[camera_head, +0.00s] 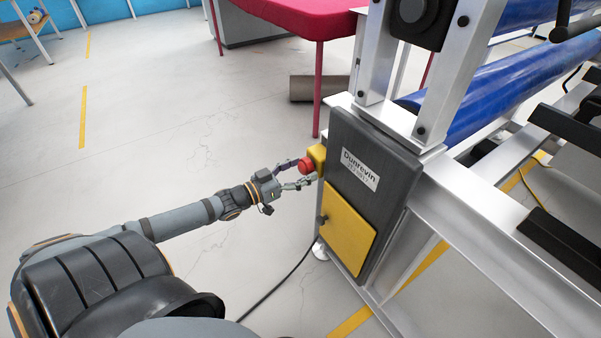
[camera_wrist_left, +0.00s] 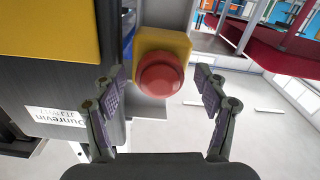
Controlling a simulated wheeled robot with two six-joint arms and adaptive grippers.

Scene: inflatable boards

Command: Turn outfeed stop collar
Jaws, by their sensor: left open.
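A red round knob (camera_head: 305,164) sits on a small yellow block (camera_head: 317,156) at the left side of a dark machine box. My left gripper (camera_head: 300,172) is at the knob with its fingers spread. In the left wrist view the red knob (camera_wrist_left: 161,74) on its yellow block (camera_wrist_left: 163,45) lies between and beyond the fingers of my left gripper (camera_wrist_left: 160,92). Clear gaps show on both sides there, and the fingers do not grip it. I cannot tell which part is the stop collar. My right gripper is not in view.
The dark machine box (camera_head: 385,160) has a label and a yellow panel (camera_head: 347,227). A metal frame (camera_head: 480,222) with blue rolls (camera_head: 520,88) stands to the right. A red table (camera_head: 300,14) is behind. A black cable (camera_head: 283,282) runs on the floor. Open floor lies left.

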